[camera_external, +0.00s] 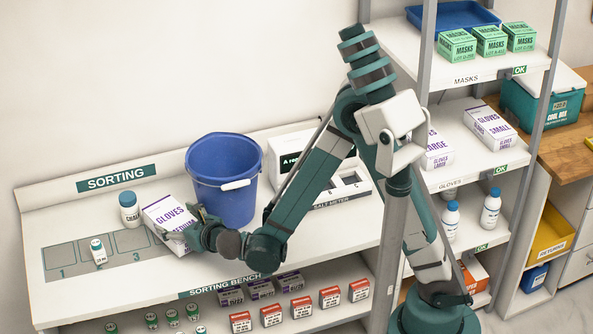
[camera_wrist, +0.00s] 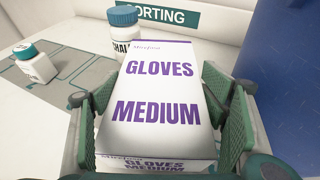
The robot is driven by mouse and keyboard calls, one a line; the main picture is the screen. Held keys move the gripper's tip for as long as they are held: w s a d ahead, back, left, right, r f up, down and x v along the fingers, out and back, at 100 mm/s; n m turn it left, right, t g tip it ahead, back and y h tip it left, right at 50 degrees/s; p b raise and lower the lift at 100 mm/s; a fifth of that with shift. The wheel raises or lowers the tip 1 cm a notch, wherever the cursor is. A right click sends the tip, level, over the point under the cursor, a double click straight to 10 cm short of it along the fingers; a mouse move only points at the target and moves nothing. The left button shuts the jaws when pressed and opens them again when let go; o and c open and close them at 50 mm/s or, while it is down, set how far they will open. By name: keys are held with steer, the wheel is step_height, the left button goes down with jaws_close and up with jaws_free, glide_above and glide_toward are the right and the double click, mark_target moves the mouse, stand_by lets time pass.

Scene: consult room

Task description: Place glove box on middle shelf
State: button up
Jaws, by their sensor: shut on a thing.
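A white glove box with purple lettering, "GLOVES MEDIUM" (camera_external: 166,217), is on the sorting bench (camera_external: 115,281). It also fills the middle of the wrist view (camera_wrist: 157,90). My gripper (camera_external: 190,232) is shut on this box, with a green pad on each side of it in the wrist view (camera_wrist: 163,112). I cannot tell whether the box touches the bench. The middle shelf (camera_external: 467,170), labelled "GLOVES", is at the right of the external view. It holds a "GLOVES LARGE" box (camera_external: 437,152) and a "GLOVES SMALL" box (camera_external: 490,128), with a gap between them.
A blue bucket (camera_external: 224,180) stands close to the right of the held box. A chalk bottle (camera_external: 129,209) stands just behind it and a small bottle (camera_external: 98,251) to its left. A meter (camera_external: 300,152) is farther right. The rack's grey upright (camera_external: 393,240) stands before the shelves.

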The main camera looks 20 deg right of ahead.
step_height(320, 180, up, 9)
steer(key=shift+f+p, duration=0.2)
steer(key=shift+p, duration=0.9)
steer(key=shift+a, duration=0.1)
steer(key=shift+w+a+r+n+g+y+b, duration=0.15)
steer(key=shift+a+r+n+y+b, duration=0.15)
steer(key=shift+a+b, duration=0.15)
steer(key=shift+a+r+n+g+y+b, duration=0.2)
steer(key=shift+a+r+y+b, duration=0.1)
steer(key=shift+a+b, duration=0.15)
steer(key=a+r+n+y+b, duration=0.1)
steer(key=a+r+b, duration=0.1)
step_height(320, 180, up, 10)
steer(key=f+n+g+y+p, duration=0.1)
steer(key=g+p, duration=0.1)
glide_above(176, 221)
steer(key=d, duration=0.2)
steer(key=w+d+r+p, duration=0.1)
steer(key=w+d+r, duration=0.1)
steer(key=d+r, duration=0.4)
steer(key=shift+r+n+y+p, duration=0.3)
steer(key=shift+p, duration=0.1)
steer(key=shift+t, duration=0.25)
